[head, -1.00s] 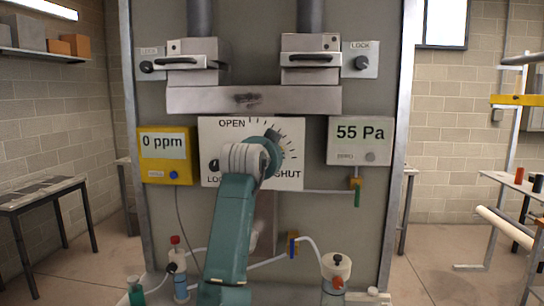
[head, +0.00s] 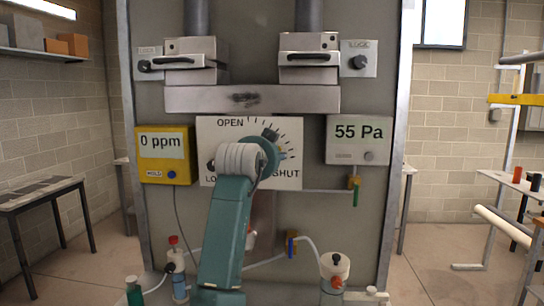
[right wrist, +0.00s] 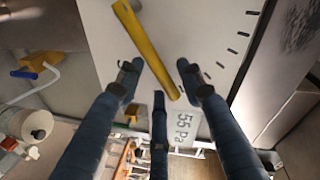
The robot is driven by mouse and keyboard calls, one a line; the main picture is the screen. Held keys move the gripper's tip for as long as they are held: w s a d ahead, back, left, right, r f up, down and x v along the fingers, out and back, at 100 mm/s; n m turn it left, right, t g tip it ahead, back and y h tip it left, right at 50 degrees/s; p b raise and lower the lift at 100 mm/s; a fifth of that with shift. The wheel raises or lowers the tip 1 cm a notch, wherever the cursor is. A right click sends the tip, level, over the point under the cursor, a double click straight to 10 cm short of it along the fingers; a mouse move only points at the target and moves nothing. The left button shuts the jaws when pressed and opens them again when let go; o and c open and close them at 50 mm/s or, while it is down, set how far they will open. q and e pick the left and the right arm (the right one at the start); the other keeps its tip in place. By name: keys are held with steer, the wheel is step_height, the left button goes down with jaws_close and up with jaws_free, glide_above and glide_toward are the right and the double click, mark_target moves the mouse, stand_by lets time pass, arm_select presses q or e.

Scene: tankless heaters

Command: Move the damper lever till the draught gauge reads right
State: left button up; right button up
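The draught gauge (head: 358,140) reads 55 Pa, right of the white damper plate (head: 210,128) marked OPEN at the top and SHUT at lower right. In the head view my right arm covers the plate's middle and hides most of the lever and gripper. In the right wrist view the yellow damper lever (right wrist: 147,50) runs slantwise between the spread fingers of my right gripper (right wrist: 163,85). Gaps show on both sides of it, so the gripper is open around it. The gauge also shows upside down there (right wrist: 181,127). My left gripper is not in view.
A yellow meter (head: 165,155) reading 0 ppm hangs left of the plate. Two latched metal boxes (head: 196,62) (head: 309,58) sit above it. Bottles with hoses (head: 335,270) stand on the ledge below. A bench (head: 40,192) stands at the left.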

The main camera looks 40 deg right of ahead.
steer(key=v, duration=1)
steer(key=shift+s+a, duration=0.2)
steer(key=shift+a, duration=0.1)
